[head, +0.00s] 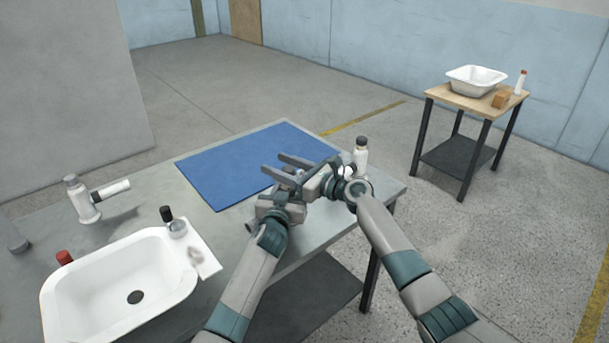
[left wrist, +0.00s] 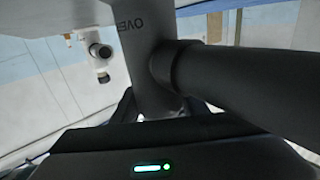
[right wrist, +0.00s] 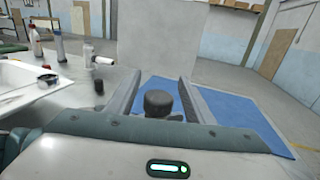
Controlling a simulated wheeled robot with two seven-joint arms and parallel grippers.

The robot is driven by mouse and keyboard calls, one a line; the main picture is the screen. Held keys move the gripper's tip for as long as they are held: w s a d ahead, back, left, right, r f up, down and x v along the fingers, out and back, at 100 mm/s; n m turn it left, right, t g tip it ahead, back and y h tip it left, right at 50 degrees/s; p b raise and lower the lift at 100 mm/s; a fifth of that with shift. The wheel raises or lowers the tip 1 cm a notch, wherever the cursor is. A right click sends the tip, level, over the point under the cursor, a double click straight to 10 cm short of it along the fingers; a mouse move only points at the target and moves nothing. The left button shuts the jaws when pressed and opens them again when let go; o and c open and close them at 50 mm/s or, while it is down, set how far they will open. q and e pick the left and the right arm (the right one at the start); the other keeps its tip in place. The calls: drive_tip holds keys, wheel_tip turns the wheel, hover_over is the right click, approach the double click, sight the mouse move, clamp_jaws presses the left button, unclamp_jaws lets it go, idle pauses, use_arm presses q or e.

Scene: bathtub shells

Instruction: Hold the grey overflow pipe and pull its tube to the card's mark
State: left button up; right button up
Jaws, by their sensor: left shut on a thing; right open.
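The grey overflow pipe (left wrist: 148,60), with part of its dark lettering showing, stands between my left fingers in the left wrist view. Its dark tube (left wrist: 245,85) runs off to the right. My left gripper (head: 286,196) is shut on the pipe over the workbench's right part; the head view mostly hides the pipe. My right gripper (head: 272,162) is open just beyond it, fingers pointing left. In the right wrist view a dark ribbed round end (right wrist: 158,102) shows between its open fingers; contact cannot be told. A white card (head: 207,250) lies by the basin; its mark is unclear.
A white basin (head: 95,307) fills the workbench's front left. A white fitting with a side tube (head: 86,205) and a black-capped jar (head: 177,229) stand near it. A blue mat (head: 225,172) lies behind my grippers. A white bottle (head: 361,157) stands close to my right wrist.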

drive_tip(key=v, duration=1)
drive_tip(key=shift+s+d, duration=0.25)
use_arm(q)
drive_tip(key=o, duration=1.2)
drive_tip(key=v, duration=1.2)
drive_tip(key=shift+d, duration=0.1)
